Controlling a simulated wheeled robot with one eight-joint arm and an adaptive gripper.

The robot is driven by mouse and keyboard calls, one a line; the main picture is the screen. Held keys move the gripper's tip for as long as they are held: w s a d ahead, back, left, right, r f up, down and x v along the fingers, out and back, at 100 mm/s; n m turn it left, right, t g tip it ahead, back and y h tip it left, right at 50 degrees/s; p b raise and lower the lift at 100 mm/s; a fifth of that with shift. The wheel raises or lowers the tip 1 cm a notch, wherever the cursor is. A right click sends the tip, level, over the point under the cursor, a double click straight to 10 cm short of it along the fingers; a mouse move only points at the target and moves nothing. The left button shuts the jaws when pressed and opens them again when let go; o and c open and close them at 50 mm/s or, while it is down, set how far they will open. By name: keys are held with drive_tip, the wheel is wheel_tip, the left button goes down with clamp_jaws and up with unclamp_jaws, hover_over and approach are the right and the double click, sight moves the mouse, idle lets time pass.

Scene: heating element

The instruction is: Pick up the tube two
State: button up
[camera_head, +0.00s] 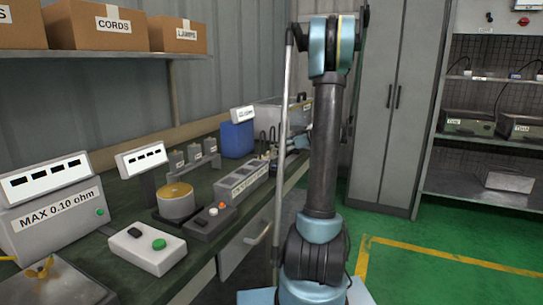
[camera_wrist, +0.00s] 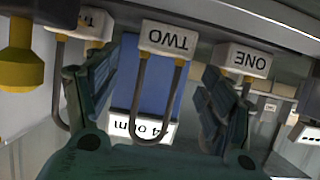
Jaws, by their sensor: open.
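My gripper (camera_wrist: 158,85) is open, with one dark green finger on each side of the U in the picture. The fingers appear apart from it; how deep the tube lies between them is unclear. A white block marked ONE (camera_wrist: 243,60) with its own tube is at the right, partly behind the right finger. Another tube with a white block (camera_wrist: 83,25) is at the left. In the head view my arm hides most of the gripper area.
A blue container (camera_head: 237,139) stands on the dark bench, and a blue surface with an ohm label (camera_wrist: 145,128) shows behind tube two. A yellow-ended part (camera_wrist: 20,70) is at the wrist view's left.

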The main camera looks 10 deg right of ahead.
sight(272, 151)
drive_tip(key=x, duration=0.5)
drive_tip(key=shift+s+d+f, duration=0.1)
drive_tip(key=shift+f, duration=0.25)
drive_tip(key=c, duration=1.2)
